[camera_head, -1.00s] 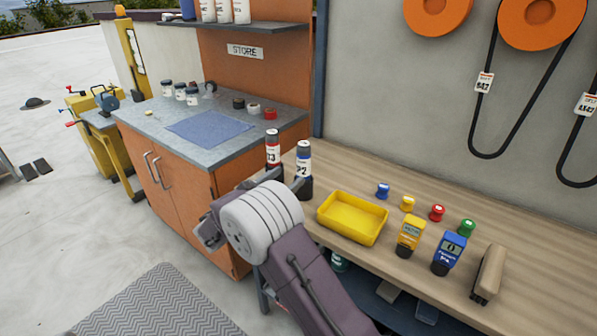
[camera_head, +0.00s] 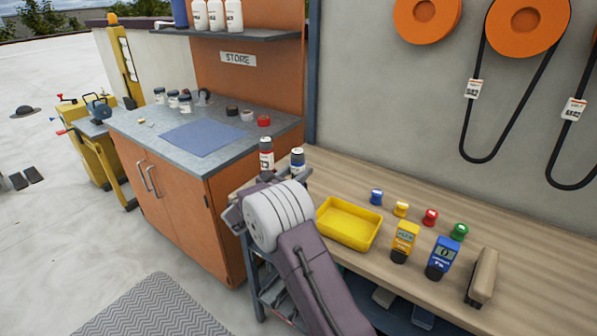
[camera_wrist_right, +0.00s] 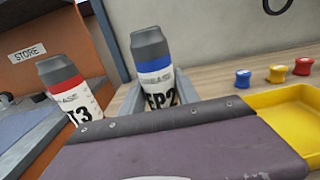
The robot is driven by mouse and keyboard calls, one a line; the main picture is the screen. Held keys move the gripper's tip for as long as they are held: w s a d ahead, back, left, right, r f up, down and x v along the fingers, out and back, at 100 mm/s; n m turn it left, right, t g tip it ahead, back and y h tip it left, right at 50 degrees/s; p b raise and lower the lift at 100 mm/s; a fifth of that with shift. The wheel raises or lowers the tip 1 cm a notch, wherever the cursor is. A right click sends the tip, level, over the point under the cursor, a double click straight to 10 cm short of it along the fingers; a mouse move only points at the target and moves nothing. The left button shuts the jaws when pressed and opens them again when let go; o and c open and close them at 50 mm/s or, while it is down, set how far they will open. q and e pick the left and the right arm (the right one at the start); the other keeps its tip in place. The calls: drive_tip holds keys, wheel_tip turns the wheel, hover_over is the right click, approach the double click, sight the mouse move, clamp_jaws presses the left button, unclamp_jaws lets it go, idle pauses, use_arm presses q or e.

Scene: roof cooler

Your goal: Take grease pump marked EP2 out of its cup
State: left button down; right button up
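The grease pump marked EP2 (camera_head: 298,160), with a grey cap and blue band, stands at the left end of the wooden bench; its label shows in the right wrist view (camera_wrist_right: 159,92). My right gripper (camera_wrist_right: 158,98) is open, its fingers on either side of the EP2 pump; contact is not clear. In the head view my own wrist hides the pump's lower part and most of the right gripper (camera_head: 287,180). The cup is hidden. A red-banded pump (camera_head: 266,157), label ending in 3, stands just left, also in the right wrist view (camera_wrist_right: 70,92). My left gripper is not in view.
A yellow tray (camera_head: 348,241) lies right of my right wrist. Several coloured spools, two meters (camera_head: 443,258) and a tan block (camera_head: 482,277) sit farther right. An orange cabinet (camera_head: 190,205) with a grey top stands left. The wall rises behind the bench.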

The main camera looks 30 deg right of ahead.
sight(298, 150)
clamp_jaws()
drive_tip(key=shift+r, duration=0.1)
drive_tip(key=shift+r+p, duration=3.35)
drive_tip(key=shift+r, duration=0.85)
drive_tip(key=v, duration=0.5)
